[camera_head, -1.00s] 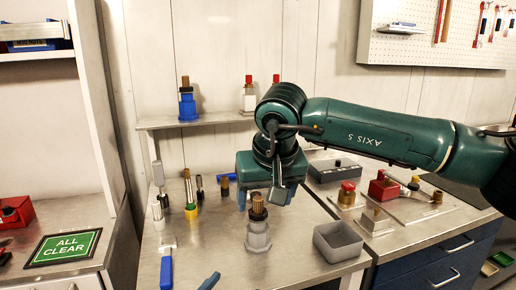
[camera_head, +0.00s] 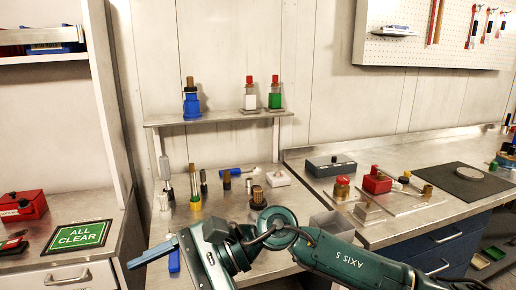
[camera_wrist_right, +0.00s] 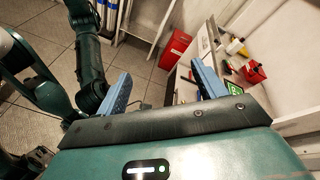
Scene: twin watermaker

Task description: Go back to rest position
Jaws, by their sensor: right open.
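My right arm comes in from the lower right of the head view and lies low across the front of the bench. Its gripper (camera_head: 160,254) points left, with one blue finger clear and the rest hard to make out. In the right wrist view, the right gripper (camera_wrist_right: 162,88) has its two blue fingers wide apart with nothing between them, above a view of the floor. A dark green arm link of mine shows at the left of that view. My left gripper is not in the head view.
The bench (camera_head: 225,215) holds several small parts. A brown-topped fitting (camera_head: 258,195) and a grey bin (camera_head: 335,224) are partly behind my arm. A shelf (camera_head: 215,118) carries coloured fittings. An ALL CLEAR sign (camera_head: 78,236) lies left.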

